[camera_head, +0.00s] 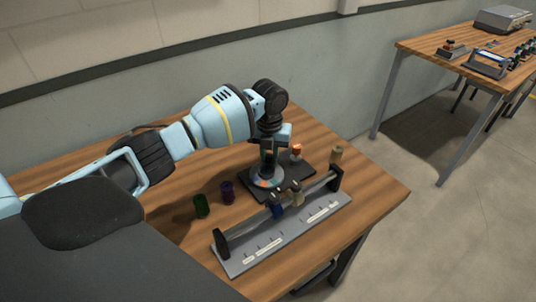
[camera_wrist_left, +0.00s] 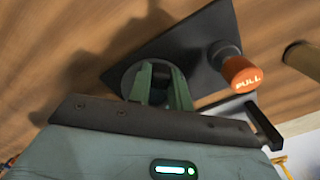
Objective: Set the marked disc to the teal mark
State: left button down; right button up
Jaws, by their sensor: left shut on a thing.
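The marked disc (camera_head: 266,184) lies on a dark base plate (camera_head: 243,188) on the wooden table. It shows coloured patches along its front edge; I cannot single out the teal mark or the disc's own mark. My left gripper (camera_head: 268,168) points down over the disc and is shut at its middle. In the left wrist view, the two green fingers of the gripper (camera_wrist_left: 162,88) close on the disc's middle part, which they hide. The base plate (camera_wrist_left: 192,38) shows there too. My right gripper is not in view.
An orange PULL knob (camera_head: 297,149) stands beside the disc on the plate, and also in the wrist view (camera_wrist_left: 240,72). A grey rail fixture (camera_head: 283,235) is in front. A second table (camera_head: 440,48) is far right.

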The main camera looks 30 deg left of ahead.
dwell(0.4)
pick_arm(q)
jog(key=c, duration=1.3)
grip_release()
jog(key=shift+r, duration=0.1)
notch_tip(320, 180, up, 8)
jog(key=shift+f, duration=0.15)
